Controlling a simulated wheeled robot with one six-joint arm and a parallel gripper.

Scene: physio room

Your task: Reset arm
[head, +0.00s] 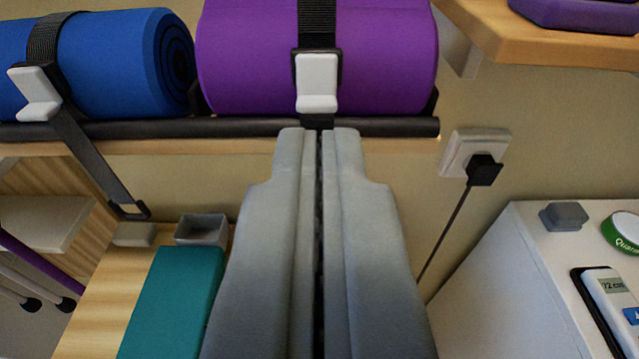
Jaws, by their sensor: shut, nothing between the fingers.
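My gripper (319,135) is in the middle of the head view, pointing away from me. Its two grey fingers lie against each other with only a thin dark line between them, and they hold nothing. The fingertips appear just below the white buckle (317,82) on the black strap around a rolled purple mat (375,55). I cannot tell whether the tips touch the rack or only overlap it in the picture.
A rolled blue mat (100,65) lies left on the same black rail (230,127), its strap hanging down. A teal block (172,300) and grey box (201,230) are lower left. A wall socket (460,145) with plug and white cabinet (510,290) are right. A wooden shelf (550,45) juts upper right.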

